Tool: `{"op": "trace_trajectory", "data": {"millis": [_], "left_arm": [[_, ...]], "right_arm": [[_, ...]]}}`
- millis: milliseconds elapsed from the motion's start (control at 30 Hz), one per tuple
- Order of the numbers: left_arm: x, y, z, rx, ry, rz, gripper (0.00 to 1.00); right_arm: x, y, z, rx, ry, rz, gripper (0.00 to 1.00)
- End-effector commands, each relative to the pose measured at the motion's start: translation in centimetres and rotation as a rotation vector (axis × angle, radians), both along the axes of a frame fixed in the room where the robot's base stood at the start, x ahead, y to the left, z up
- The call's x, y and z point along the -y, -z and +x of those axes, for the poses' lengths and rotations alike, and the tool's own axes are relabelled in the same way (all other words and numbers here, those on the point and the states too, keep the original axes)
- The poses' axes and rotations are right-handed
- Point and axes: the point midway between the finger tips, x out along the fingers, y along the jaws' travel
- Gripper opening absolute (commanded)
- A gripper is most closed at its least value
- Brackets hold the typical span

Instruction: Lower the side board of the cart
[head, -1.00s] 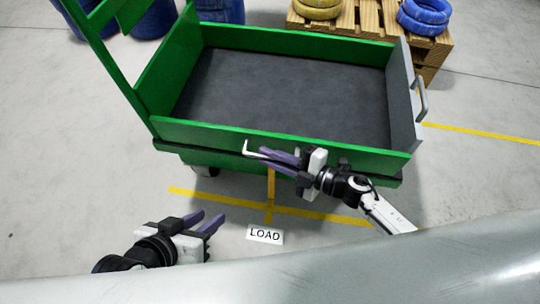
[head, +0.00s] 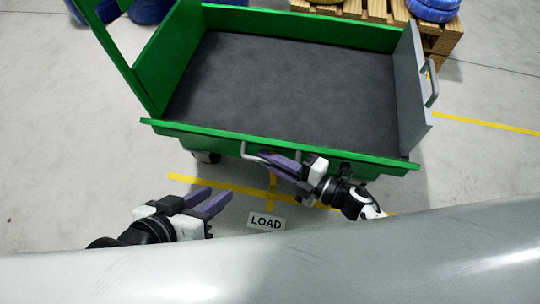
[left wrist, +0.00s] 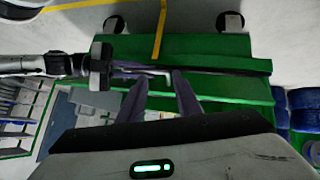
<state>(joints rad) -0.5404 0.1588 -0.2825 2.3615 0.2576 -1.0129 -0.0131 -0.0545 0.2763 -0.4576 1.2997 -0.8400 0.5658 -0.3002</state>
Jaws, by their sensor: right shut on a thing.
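The green cart (head: 165,60) stands in front of me with a dark grey bed (head: 285,85). Its near side board (head: 330,152) is tipped outward and shows as a narrow green strip along the bed's near edge. A light grey handle (head: 246,150) is on that board. My right gripper (head: 268,158) is shut on the handle, and its fingers hide part of it. My left gripper (head: 208,197) is open and empty above the floor, apart from the cart. In the left wrist view its fingers (left wrist: 160,90) are spread, with the cart's green side (left wrist: 215,50) beyond.
A grey end board (head: 412,85) with a handle stands upright at the cart's right. A wooden pallet (head: 378,10) with a blue ring-shaped item (head: 432,8) is at the back right. A LOAD label (head: 266,222) and yellow lines mark the floor.

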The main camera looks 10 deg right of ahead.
Motion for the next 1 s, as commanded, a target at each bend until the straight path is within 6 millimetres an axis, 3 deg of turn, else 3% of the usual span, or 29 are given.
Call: {"op": "trace_trajectory", "data": {"millis": [400,600,700,867,1000], "left_arm": [[0.0,-0.1,0.0,0.002,0.001,-0.003,0.31],[0.0,-0.1,0.0,0.002,0.001,-0.003,0.0],[0.1,-0.3,0.1,0.008,0.001,-0.004,0.0],[-1.8,-0.6,2.9,0.047,0.001,0.035,0.0],[-5.6,-1.9,7.8,0.112,-0.016,0.096,0.0]], "right_arm": [[0.1,0.3,0.0,-0.004,0.005,-0.007,0.0],[0.2,0.3,0.0,-0.003,0.005,-0.008,0.0],[0.2,0.3,0.0,-0.003,0.006,-0.007,0.0],[0.2,0.3,0.1,-0.002,0.006,-0.008,0.0],[0.2,0.3,0.1,-0.002,0.006,-0.008,0.0]]}}
